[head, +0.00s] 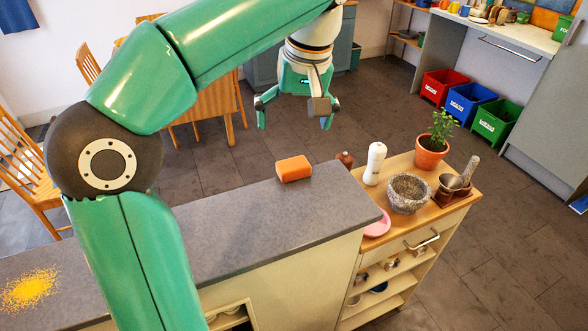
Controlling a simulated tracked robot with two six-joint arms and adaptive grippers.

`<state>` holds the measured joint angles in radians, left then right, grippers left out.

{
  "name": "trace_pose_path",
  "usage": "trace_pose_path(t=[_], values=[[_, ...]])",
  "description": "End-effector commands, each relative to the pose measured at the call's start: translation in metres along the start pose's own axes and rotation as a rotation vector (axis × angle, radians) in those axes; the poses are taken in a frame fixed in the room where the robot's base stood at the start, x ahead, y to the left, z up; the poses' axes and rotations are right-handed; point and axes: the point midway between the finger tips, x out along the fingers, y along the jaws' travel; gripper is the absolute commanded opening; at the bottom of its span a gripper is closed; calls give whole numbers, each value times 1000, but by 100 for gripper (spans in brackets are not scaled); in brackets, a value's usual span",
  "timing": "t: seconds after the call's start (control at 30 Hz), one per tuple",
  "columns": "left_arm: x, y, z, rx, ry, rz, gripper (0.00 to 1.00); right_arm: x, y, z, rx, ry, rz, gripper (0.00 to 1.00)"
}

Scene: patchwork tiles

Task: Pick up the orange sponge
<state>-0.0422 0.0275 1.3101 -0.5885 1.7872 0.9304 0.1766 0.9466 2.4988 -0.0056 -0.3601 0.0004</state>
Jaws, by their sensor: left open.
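The orange sponge (294,169) lies on the grey countertop (240,225), close to its far edge. My left gripper (294,112) hangs from the green arm that comes in from the left. It appears above and behind the sponge in the picture, with its fingers spread and nothing between them. The gripper and the sponge are apart. My right gripper is not in the head view.
Yellow crumbs (30,289) lie at the counter's left. A wooden cart (452,210) at right holds a stone mortar (408,193), a white mill (375,163), a potted plant (431,152) and a pink dish (377,223). The counter around the sponge is clear.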

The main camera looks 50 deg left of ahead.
Motion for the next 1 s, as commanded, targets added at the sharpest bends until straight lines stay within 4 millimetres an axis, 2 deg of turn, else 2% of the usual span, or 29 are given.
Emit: trace_pose_path(t=[0.1, 0.17, 0.23, 0.37, 0.47, 0.8, 1.0], values=[[-9, 0, -3, -217, 38, 4, 100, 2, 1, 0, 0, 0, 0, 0], [-15, 1, -4, -293, 61, 13, 100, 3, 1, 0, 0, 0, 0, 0], [-24, 8, -2, -275, 93, 43, 100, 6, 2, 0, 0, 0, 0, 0], [-20, 14, 2, -252, 95, 54, 100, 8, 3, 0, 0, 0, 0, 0], [-5, 14, 0, -252, 95, 52, 100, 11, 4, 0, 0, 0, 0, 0], [64, 16, -6, -251, 92, 52, 100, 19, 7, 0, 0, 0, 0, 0], [85, 19, -9, -249, 93, 54, 100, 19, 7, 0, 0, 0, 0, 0]])
